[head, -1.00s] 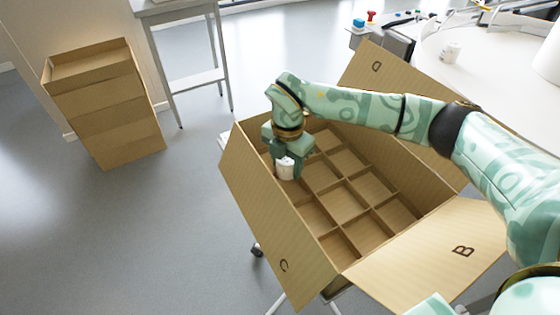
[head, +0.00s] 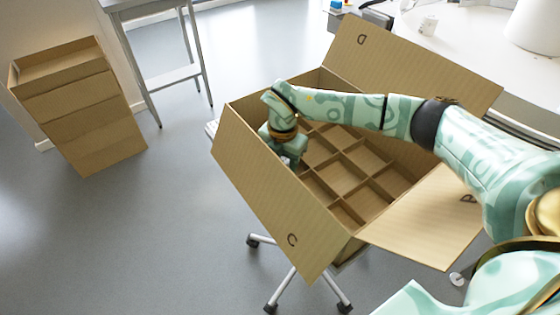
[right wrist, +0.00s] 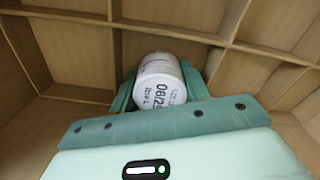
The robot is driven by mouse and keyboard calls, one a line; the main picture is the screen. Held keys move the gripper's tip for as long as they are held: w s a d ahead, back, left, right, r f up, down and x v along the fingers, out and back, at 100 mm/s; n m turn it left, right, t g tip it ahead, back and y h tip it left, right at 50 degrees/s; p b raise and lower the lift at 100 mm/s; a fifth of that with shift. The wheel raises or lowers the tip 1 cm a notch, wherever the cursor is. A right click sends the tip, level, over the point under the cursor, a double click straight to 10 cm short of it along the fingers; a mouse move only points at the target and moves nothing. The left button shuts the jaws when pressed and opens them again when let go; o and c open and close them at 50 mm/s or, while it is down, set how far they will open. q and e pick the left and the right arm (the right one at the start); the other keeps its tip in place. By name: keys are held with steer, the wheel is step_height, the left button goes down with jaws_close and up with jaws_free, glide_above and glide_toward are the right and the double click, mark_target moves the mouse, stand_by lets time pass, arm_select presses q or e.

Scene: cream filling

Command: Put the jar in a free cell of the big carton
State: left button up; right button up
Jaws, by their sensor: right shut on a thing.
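The big carton (head: 262,190) stands open on a wheeled stand, with its flaps folded out and a grid of cardboard cells inside. My right gripper (head: 288,160) reaches down into the carton at its left side, and its fingertips are hidden behind the flap marked C in the head view. In the right wrist view, my right gripper (right wrist: 160,92) is shut on the white jar (right wrist: 160,82), which has dark printed text. The jar is among the cell dividers (right wrist: 215,42). I cannot tell how deep it sits. The visible cells hold nothing. My left gripper is not in view.
A round white table (head: 470,50) with a small white jar (head: 428,25) is at the upper right. The floor at the lower left is clear.

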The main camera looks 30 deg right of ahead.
steer(key=o, duration=1.1)
arm_select(q)
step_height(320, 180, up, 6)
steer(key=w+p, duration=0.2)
steer(key=p, duration=0.4)
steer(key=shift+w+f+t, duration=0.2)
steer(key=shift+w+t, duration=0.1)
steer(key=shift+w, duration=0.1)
arm_select(e)
step_height(320, 180, up, 16)
steer(key=shift+r, duration=0.15)
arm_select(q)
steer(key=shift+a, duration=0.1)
